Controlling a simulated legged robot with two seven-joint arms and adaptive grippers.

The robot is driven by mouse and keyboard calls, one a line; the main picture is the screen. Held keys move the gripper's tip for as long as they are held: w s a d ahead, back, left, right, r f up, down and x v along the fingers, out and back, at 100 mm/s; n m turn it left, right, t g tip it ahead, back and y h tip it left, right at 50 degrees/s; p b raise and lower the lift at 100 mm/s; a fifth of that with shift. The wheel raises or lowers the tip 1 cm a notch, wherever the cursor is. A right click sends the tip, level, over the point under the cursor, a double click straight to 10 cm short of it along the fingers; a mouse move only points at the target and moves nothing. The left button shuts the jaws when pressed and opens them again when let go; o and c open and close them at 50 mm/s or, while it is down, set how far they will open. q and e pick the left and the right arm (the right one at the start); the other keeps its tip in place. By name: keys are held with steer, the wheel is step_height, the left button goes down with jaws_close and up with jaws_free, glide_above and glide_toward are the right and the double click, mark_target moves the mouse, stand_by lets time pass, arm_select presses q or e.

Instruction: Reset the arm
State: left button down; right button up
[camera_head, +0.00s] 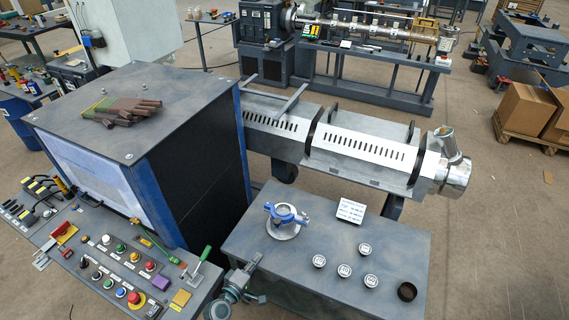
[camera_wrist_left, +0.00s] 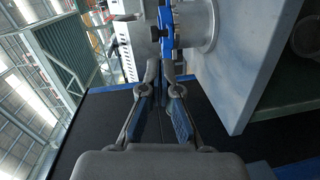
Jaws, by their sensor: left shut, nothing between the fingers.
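My left gripper (camera_head: 254,264) comes in at the bottom of the head view, at the left front edge of the grey work table (camera_head: 335,240). In the left wrist view its two fingers (camera_wrist_left: 161,68) are shut, with nothing between them. A blue clamp (camera_head: 287,212) sits with a silver flange (camera_head: 284,231) on the table, beyond and to the right of the gripper. The clamp also shows in the left wrist view (camera_wrist_left: 167,32), just past the fingertips; I cannot tell the exact gap. My right gripper is out of view.
The control panel (camera_head: 125,265) with buttons and a green-handled lever (camera_head: 201,257) lies left of the gripper. The extruder barrel (camera_head: 360,150) runs behind the table.

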arm_select(q)
steer(key=s+f+m+g+y+p, duration=0.15)
steer(key=s+f+m+g, duration=0.25)
steer(key=s+f, duration=0.65)
steer(key=s+f+m+g+y+p, duration=0.15)
steer(key=s+f+m+g, duration=0.25)
steer(key=s+f, duration=0.65)
steer(key=s+a+f+m+g+y, duration=0.1)
steer(key=s+a+f+m+g, duration=0.1)
steer(key=s+f, duration=0.4)
steer(key=s+a+f+m+g+y, duration=0.2)
steer(key=s+a+f+m+g, duration=0.1)
steer(key=s, duration=0.7)
step_height(320, 180, down, 3)
steer(key=shift+a+r+m+y+p, duration=0.1)
steer(key=shift+a+m+y+p, duration=0.2)
steer(key=shift+a+m, duration=0.5)
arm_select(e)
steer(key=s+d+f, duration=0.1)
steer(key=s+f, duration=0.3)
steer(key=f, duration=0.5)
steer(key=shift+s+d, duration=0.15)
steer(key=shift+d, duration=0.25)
arm_select(q)
steer(key=shift+a, duration=0.25)
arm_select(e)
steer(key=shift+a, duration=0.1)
